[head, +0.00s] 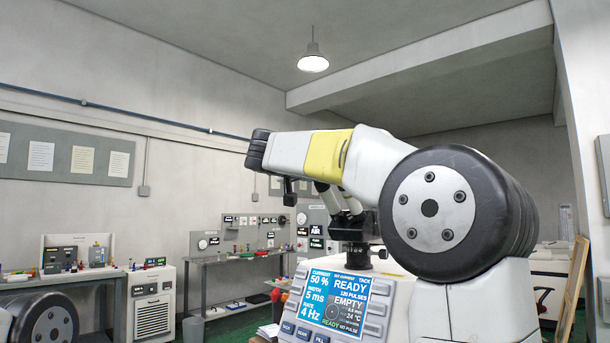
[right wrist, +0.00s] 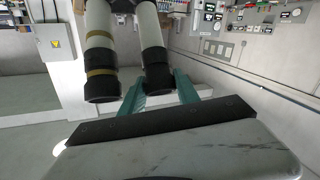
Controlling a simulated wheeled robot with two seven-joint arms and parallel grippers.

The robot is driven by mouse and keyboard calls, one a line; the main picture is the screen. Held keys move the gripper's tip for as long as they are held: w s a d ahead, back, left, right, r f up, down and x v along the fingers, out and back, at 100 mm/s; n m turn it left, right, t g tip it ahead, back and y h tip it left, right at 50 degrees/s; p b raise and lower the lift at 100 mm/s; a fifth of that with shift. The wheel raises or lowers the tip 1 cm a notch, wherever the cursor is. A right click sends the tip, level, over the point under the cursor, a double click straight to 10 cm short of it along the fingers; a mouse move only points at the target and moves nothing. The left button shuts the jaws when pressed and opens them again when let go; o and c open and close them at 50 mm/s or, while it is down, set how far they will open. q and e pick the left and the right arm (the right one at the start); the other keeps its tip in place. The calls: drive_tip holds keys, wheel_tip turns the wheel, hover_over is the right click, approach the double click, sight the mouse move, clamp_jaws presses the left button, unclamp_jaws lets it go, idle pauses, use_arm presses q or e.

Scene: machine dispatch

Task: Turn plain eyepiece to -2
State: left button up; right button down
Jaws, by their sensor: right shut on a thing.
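In the right wrist view, two pale tubes end in black eyepieces. The plain eyepiece (right wrist: 155,72) is the right one, all black. The other eyepiece (right wrist: 102,88) has tan bands on its tube and sits to the left. My right gripper (right wrist: 160,85) has its teal fingers on both sides of the plain eyepiece and is shut on it. No dioptre scale can be read. In the head view, the pale tubes (head: 329,197) show partly below my right arm, which hides much of the scope. My left gripper is out of view.
The machine's screen (head: 335,302) reads READY, EMPTY, 50 %, 5 ms and 4 Hz. A bench (head: 240,258) with instruments stands along the back wall. A white cabinet (head: 152,305) stands at the left. The banded tube is close beside my right fingers.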

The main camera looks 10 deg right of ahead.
drive_tip(key=c, duration=1.2)
unclamp_jaws()
drive_tip(key=shift+o, duration=0.2)
drive_tip(key=v, duration=0.7)
drive_tip(key=shift+s+a, duration=0.15)
drive_tip(key=shift+s, duration=0.2)
